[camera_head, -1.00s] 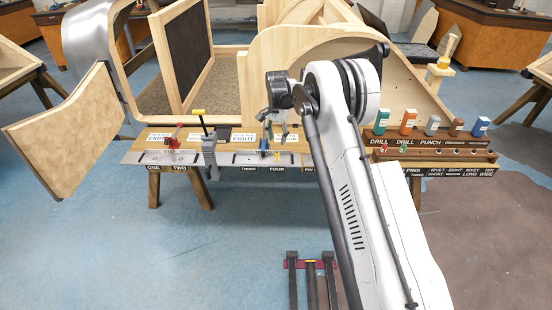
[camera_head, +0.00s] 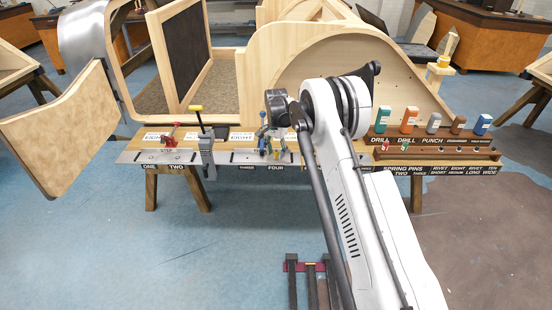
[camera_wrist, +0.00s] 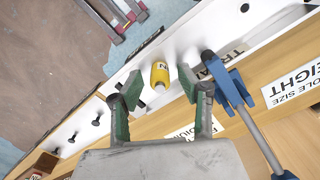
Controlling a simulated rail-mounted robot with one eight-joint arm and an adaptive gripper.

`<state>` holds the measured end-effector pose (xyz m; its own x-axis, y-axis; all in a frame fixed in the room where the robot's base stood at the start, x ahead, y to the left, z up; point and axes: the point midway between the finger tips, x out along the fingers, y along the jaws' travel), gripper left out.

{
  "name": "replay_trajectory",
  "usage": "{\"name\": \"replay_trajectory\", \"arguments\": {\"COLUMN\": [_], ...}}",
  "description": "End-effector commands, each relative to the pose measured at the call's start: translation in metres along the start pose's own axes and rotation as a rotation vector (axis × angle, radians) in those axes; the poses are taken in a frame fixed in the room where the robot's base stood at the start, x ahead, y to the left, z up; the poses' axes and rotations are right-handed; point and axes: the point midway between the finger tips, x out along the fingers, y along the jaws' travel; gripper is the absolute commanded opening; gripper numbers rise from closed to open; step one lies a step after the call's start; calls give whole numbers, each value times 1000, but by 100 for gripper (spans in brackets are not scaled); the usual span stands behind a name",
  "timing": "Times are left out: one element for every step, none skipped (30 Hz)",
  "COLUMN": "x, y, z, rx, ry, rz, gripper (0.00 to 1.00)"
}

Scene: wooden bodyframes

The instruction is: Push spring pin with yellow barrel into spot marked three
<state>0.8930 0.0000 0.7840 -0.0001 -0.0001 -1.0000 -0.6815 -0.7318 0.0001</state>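The spring pin with the yellow barrel (camera_wrist: 160,75) is in the wrist view, standing at the white strip of the bench jig with its barrel showing dark lettering. My gripper (camera_wrist: 160,86) is open, its two green-padded fingers on either side of the near end of the barrel, with gaps visible at both sides. The hole marked three is not clearly visible in either view.
A blue clamp (camera_wrist: 229,86) stands close to the right finger in the wrist view. A tool rack (camera_head: 432,153) is at the right.

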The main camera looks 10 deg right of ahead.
Motion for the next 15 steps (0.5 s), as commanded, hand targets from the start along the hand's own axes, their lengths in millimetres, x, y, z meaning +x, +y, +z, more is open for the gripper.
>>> {"name": "replay_trajectory", "arguments": {"x": [-1,-1,-1,-1,-1,-1,-1,-1,-1,-1,-1,-1,-1,-1,-1], "y": [0,0,0,0,0,0,0,0,0,0,0,0,0,0,0], "z": [0,0,0,0,0,0,0,0,0,0,0,0,0,0,0], "rx": [0,0,0,0,0,0,0,0,0,0,0,0,0,0,0], "ry": [0,0,0,0,0,0,0,0,0,0,0,0,0,0,0], "rz": [0,0,0,0,0,0,0,0,0,0,0,0,0,0,0], "gripper": [36,36,36,32,28,23,19,15,10,6,2,0,0,0,0]}}
